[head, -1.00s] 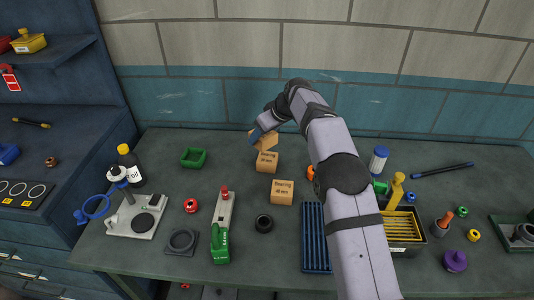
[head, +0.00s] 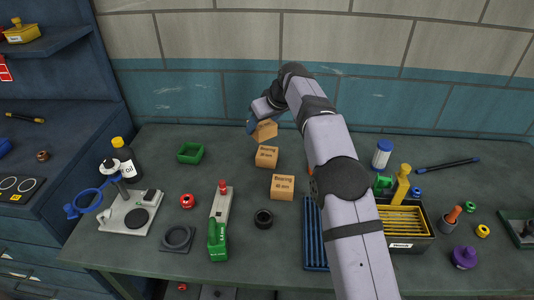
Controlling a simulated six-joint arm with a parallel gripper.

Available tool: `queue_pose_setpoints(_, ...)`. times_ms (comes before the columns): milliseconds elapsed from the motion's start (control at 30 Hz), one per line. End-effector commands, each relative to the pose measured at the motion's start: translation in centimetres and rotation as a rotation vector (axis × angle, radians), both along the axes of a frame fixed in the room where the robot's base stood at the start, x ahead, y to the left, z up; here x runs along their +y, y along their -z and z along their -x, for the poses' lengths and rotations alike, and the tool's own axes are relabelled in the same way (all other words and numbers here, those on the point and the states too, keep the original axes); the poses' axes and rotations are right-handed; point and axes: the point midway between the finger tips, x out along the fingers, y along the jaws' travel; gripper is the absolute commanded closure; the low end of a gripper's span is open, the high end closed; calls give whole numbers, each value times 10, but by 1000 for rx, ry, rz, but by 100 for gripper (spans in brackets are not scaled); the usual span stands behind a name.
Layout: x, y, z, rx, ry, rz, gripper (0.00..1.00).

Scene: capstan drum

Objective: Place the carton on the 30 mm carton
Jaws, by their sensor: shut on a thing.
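My gripper (head: 253,125) is shut on a tan carton (head: 265,131). It holds this carton tilted, above and behind another tan carton (head: 266,157) on the bench. That standing carton has a small dark label that seems to read 30 mm. A third, slightly larger tan carton (head: 283,187) stands in front of it, with a label that seems to read Bearing 40 mm. The held carton looks apart from the standing one, but the gap is hard to judge. The far finger and part of the grip are hidden.
A green tray (head: 191,153) and an oil bottle (head: 124,160) stand to the left. A blue ribbed tray (head: 314,235) and a yellow-filled box (head: 405,222) are at right.

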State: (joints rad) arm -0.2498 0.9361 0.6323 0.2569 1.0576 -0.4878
Motion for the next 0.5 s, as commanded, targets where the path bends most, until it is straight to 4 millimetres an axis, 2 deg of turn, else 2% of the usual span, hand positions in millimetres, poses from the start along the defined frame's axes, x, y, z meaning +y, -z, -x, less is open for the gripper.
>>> queue_pose_setpoints(233, -12, 1, -3, -4, 189, 0, 81)
queue_pose_setpoints(500, -13, 1, -4, -4, 275, -1, 81)
